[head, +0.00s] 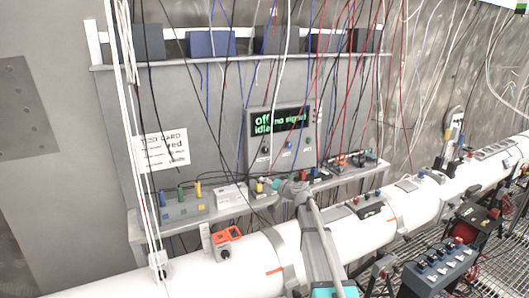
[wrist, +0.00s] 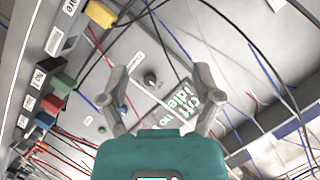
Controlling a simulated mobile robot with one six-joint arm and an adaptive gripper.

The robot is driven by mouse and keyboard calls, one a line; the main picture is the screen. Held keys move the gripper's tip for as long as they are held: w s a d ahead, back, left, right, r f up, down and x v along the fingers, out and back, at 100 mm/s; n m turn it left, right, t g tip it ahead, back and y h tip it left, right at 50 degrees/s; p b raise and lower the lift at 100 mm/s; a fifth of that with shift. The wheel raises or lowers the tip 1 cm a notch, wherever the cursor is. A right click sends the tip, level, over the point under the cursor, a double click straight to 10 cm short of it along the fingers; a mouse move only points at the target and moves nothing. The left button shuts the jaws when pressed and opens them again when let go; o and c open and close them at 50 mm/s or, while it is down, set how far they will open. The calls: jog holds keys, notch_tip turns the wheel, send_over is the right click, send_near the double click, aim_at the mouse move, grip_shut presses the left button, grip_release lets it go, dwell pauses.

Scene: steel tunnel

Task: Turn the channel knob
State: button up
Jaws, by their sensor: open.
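A grey panel box (head: 255,118) carries a dark screen (head: 281,123) with green text reading "off", "idle" and "no signal". Below the screen are a black knob (head: 265,150), a blue knob (head: 289,145) and a further small control (head: 308,141). Their labels are too small to read, so I cannot tell which is the channel knob. In the wrist view my gripper (wrist: 160,72) is open and empty. The black knob (wrist: 150,78) appears between its fingers, apart from both. The blue knob (wrist: 122,108) is partly by the left finger. In the head view my gripper (head: 272,184) is below the panel.
A shelf below the panel holds a box with coloured plugs (head: 182,207) and other small devices. Many loose cables hang in front of the panel, some crossing the wrist view. A white pipe (head: 255,262) runs along the front. A paper card (head: 162,151) is at left.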

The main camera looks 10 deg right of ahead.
aim_at(266, 150)
jog(key=w+d+r+m+t+h, duration=0.2)
jog(key=w+d+r+m+t, duration=0.2)
jog(key=w+d, duration=0.3)
jog(key=shift+w+m+h, duration=0.3)
jog(key=shift+w, duration=0.65)
jog(key=shift+w+r, duration=0.1)
jog(key=x, duration=1.3)
jog(key=shift+w+a, duration=0.15)
jog(key=shift+w, duration=0.2)
